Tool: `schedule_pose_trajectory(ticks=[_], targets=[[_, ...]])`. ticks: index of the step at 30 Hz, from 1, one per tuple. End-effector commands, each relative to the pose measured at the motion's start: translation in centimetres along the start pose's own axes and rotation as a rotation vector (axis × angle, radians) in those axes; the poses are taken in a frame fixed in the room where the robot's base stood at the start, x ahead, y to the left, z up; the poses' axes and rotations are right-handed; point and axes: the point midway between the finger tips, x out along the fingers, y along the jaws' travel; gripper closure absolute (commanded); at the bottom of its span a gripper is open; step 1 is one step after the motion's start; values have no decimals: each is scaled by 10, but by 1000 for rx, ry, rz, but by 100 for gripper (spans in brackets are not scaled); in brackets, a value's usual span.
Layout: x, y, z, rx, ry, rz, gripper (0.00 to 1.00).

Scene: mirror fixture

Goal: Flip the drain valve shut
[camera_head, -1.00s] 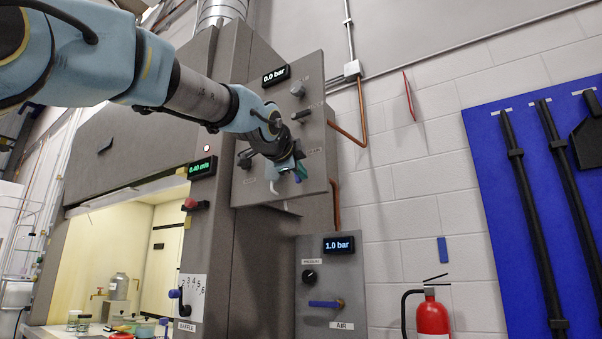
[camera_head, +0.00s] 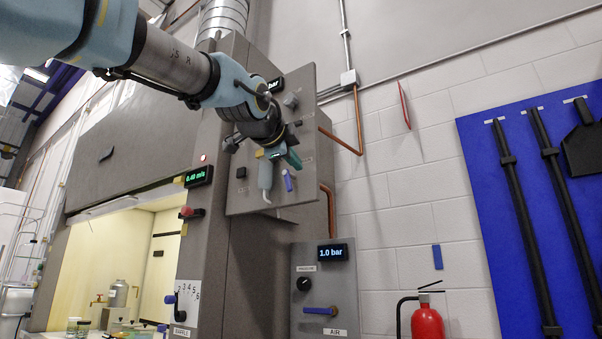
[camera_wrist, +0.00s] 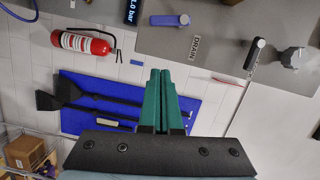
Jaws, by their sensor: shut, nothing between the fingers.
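The drain valve's blue handle (camera_head: 288,180) hangs down on the upper grey panel, just below my gripper (camera_head: 293,160) in the head view. The fingertips appear apart from the handle, though the exact gap is hard to tell. My wrist hides part of the upper panel in the head view.
A black lever with a white end (camera_wrist: 254,53) and a round knob (camera_wrist: 293,58) are on the same panel. Below is the AIR panel (camera_head: 345,285). A fire extinguisher (camera_head: 427,320) and blue tool board (camera_head: 490,200) are right.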

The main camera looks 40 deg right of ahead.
Motion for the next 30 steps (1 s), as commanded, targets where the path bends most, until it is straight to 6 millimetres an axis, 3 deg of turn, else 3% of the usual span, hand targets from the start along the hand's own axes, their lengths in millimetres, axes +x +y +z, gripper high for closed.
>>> schedule_pose_trajectory(ticks=[3,9,30], targets=[[-19,1,0,0,0,0,100],[-33,0,0,0,0,1,100],[-31,4,6,-11,-11,12,100]])
